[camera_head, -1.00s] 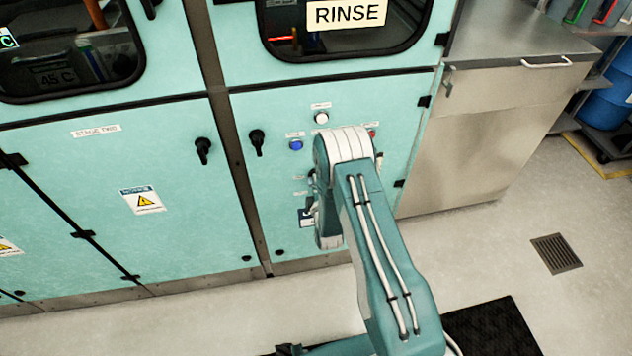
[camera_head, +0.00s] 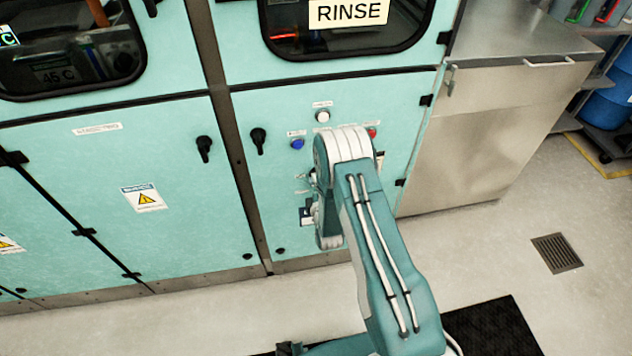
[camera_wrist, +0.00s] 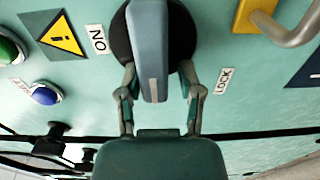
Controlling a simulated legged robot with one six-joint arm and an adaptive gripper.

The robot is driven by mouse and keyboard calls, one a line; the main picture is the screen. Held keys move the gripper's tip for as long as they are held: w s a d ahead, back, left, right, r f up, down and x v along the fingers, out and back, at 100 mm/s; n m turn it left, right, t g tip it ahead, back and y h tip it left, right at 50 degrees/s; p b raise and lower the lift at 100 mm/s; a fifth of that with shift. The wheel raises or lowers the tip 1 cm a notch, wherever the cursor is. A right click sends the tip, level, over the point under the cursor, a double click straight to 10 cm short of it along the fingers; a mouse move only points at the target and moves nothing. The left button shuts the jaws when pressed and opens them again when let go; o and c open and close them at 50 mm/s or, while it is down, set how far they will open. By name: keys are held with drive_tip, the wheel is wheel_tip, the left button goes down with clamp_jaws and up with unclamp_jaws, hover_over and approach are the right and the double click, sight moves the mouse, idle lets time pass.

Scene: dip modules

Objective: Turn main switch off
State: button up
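The main switch (camera_wrist: 150,45) fills the upper middle of the wrist view. It has a long grey-blue handle on a round black base, and the handle runs up and down in the picture. My gripper (camera_wrist: 157,75) is open, with one finger on each side of the handle. The left finger is close to the handle and a gap shows at the right finger; contact cannot be told. In the head view my arm hides the switch and most of the gripper.
A blue button (camera_wrist: 44,95), a green button (camera_wrist: 8,49) and a yellow warning triangle (camera_wrist: 62,36) are left of the switch. A yellow part with a metal hook (camera_wrist: 290,28) is at upper right. Black door handles (camera_head: 258,138) stick out from the teal cabinet.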

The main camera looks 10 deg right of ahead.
drive_tip(key=shift+r, duration=0.1)
drive_tip(key=s, duration=1.2)
drive_tip(key=shift+a, duration=0.1)
